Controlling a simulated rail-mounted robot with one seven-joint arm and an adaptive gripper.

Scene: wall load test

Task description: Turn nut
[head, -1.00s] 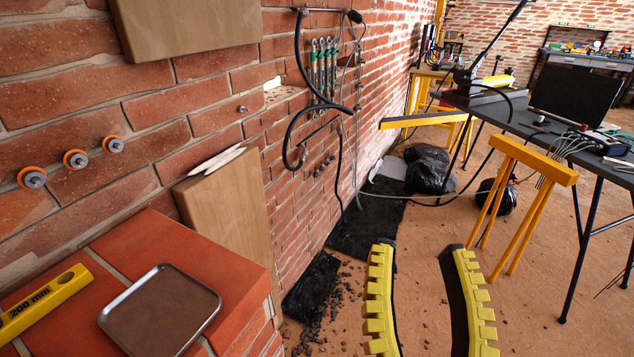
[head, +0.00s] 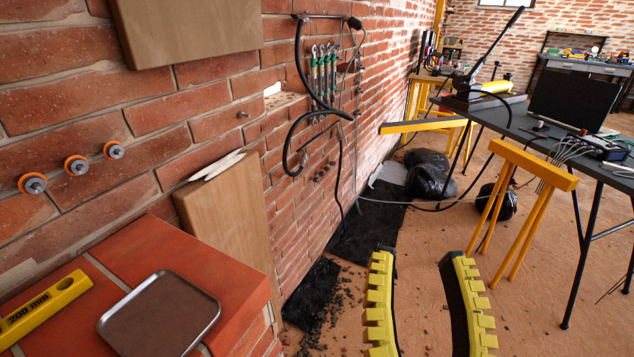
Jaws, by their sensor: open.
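Three bolts with grey nuts and orange washers stick out of the brick wall at the left: a near one (head: 33,183), a middle one (head: 77,165) and a far one (head: 114,150). My gripper (head: 415,254) shows at the lower middle, with two yellow ribbed fingers that have black inner faces. The fingers are apart and nothing is between them. The gripper is well to the right of the bolts, clear of the wall. The rest of my arm is out of view.
A metal tray (head: 160,314) and a yellow level (head: 42,308) lie on a red brick ledge (head: 160,245). A wooden board (head: 230,215) leans on the wall; hoses and wrenches (head: 322,75) hang beyond. A yellow sawhorse (head: 530,165) and dark table (head: 540,130) stand right.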

